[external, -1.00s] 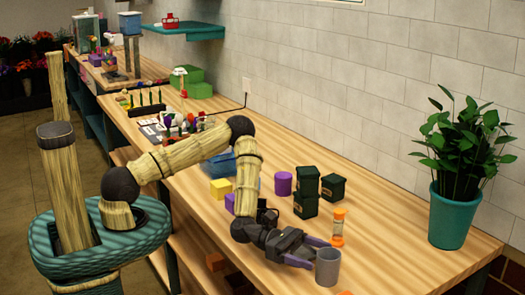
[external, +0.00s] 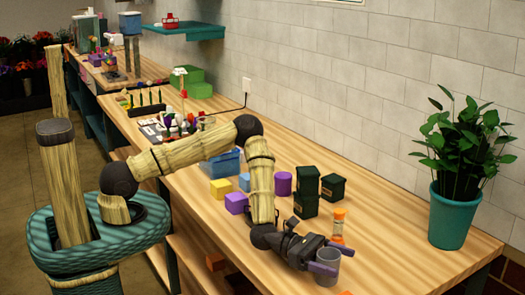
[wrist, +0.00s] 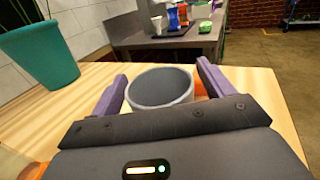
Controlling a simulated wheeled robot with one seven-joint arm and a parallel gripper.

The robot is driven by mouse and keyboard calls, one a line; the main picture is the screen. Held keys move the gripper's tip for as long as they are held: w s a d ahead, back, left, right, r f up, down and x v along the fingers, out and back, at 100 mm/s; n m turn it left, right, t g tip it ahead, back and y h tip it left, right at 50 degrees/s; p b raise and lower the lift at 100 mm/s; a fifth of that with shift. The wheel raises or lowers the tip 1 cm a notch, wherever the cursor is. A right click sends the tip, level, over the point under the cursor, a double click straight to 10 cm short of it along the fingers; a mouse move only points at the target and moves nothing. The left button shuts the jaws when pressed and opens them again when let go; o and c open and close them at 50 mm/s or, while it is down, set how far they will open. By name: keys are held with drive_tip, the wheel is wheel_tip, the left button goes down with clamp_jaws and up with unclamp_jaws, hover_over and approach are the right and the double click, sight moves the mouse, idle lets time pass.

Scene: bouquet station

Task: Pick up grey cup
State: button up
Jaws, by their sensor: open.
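The grey cup (external: 327,267) stands upright on the wooden bench near its front right part. In the wrist view the grey cup (wrist: 160,87) shows its open, empty mouth between the two purple fingers. My gripper (external: 328,262) is open, with one finger on each side of the cup. In the wrist view my gripper (wrist: 160,82) has a small gap to the cup at the left finger; the right finger is very close to the cup, and I cannot tell if it touches. The lower part of the cup is hidden behind the gripper body there.
An orange-capped hourglass (external: 338,226) stands just behind the gripper. Dark green canisters (external: 307,195) and a purple cylinder (external: 283,183) stand farther back. A potted plant (external: 449,215) is at the right. The bench between the cup and the plant is clear.

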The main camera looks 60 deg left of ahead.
idle(0.4)
drive_tip(key=c, duration=1.1)
drive_tip(key=shift+r, duration=0.1)
wheel_tip(320, 180, up, 10)
drive_tip(key=shift+f+b, duration=0.1)
drive_tip(key=shift+b, duration=0.25)
